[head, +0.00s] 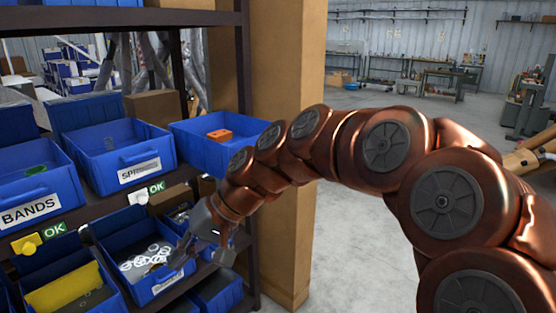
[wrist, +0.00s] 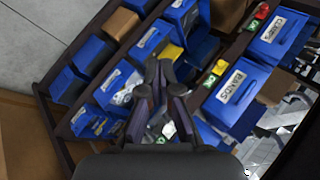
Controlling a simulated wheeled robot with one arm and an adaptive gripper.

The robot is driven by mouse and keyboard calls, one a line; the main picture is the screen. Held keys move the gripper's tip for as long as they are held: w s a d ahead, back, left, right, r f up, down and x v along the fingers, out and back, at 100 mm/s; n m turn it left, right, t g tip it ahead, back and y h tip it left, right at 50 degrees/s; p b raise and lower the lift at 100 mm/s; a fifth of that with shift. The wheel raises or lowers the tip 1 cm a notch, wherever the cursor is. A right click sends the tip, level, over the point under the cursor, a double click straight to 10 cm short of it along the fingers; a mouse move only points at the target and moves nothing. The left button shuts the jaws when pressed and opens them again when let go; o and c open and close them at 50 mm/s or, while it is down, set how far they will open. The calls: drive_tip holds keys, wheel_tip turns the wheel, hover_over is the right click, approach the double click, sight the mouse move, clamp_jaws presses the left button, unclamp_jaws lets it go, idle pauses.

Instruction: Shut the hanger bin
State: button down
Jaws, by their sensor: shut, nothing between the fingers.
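No label reading hangers is legible in either view, so I cannot tell for sure which bin is the hanger bin. A blue bin (head: 205,152) holding an orange block (head: 219,135) stands at the right end of the upper row in the head view; its label is not visible. My gripper (head: 195,241) is shut and empty, low at the shelf front, close to the right side of a lower blue bin (head: 160,288) with white rings. In the wrist view my gripper's fingertips (wrist: 158,70) are together in front of the bins. Whether they touch one is unclear.
Blue bins labelled BANDS (head: 36,205) and SPRI… (head: 125,163) stand left on the upper row. A lower bin holds a yellow piece (head: 63,288). A dark rack post and a brown pillar (head: 287,100) stand right of the bins.

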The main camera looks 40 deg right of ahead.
drive_tip(key=w+d+r+m+t+y+b, duration=0.1)
drive_tip(key=w+d+r+m+t+b, duration=0.2)
drive_tip(key=w+d, duration=0.55)
drive_tip(key=w+d+m+t+h+b, duration=0.1)
drive_tip(key=d+m+t+h+b, duration=0.3)
drive_tip(key=d, duration=1.4)
drive_tip(key=w+d+m+t+h, duration=0.15)
drive_tip(key=d+m+t, duration=0.45)
drive_tip(key=d, duration=1.1)
drive_tip(key=r+x, duration=0.1)
drive_tip(key=x, duration=1.2)
drive_tip(key=shift+w+r+n+t+p, duration=0.3)
drive_tip(key=shift+w+t+p, duration=0.05)
drive_tip(key=shift+t+p, duration=0.1)
drive_tip(key=shift+a+y, duration=0.1)
drive_tip(key=shift+y, duration=0.15)
